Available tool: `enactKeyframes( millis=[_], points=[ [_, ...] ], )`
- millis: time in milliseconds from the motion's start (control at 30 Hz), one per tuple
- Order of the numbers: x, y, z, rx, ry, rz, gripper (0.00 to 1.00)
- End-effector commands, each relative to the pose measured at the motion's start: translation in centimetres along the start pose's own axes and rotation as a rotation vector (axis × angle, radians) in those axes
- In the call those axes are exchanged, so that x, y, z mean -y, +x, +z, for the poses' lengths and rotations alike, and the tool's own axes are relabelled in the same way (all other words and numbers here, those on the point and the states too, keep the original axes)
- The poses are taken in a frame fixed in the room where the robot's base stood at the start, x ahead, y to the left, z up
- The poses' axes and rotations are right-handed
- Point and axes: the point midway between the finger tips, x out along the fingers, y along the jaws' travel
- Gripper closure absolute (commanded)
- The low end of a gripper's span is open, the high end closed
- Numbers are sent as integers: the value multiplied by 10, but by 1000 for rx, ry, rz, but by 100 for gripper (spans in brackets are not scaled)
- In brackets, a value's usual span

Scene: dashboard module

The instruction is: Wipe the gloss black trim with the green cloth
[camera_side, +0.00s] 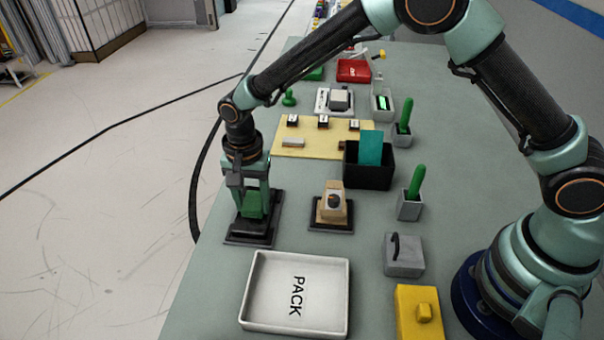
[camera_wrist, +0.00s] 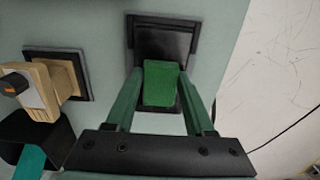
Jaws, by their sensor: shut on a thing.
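My gripper (camera_side: 252,200) is shut on the green cloth (camera_side: 252,206), which hangs between the two fingers. In the wrist view the green cloth (camera_wrist: 160,83) lies between the fingertips of my gripper (camera_wrist: 160,90), over the black trim (camera_wrist: 163,42). The gloss black trim (camera_side: 245,237) is a dark piece on the table near its left edge. The cloth is right above or on the trim; I cannot tell for sure whether it touches. Part of the trim is hidden behind the cloth and fingers.
A wooden block with a dark knob (camera_side: 332,205) stands on a black base to the right. Behind it is a black bin (camera_side: 368,178) with a teal sheet. A white PACK tray (camera_side: 262,325) is in front. A grey box (camera_side: 404,262) and yellow block (camera_side: 418,318) sit at right.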

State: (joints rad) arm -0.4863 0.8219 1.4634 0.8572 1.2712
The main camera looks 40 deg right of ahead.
Motion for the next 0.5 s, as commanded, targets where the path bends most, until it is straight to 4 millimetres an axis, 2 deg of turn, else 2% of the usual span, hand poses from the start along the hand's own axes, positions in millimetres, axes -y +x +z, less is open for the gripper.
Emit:
enactKeyframes(
  millis=[500],
  points=[
    [0, -1, -47, 0, 1, -1, 91]
  ],
)
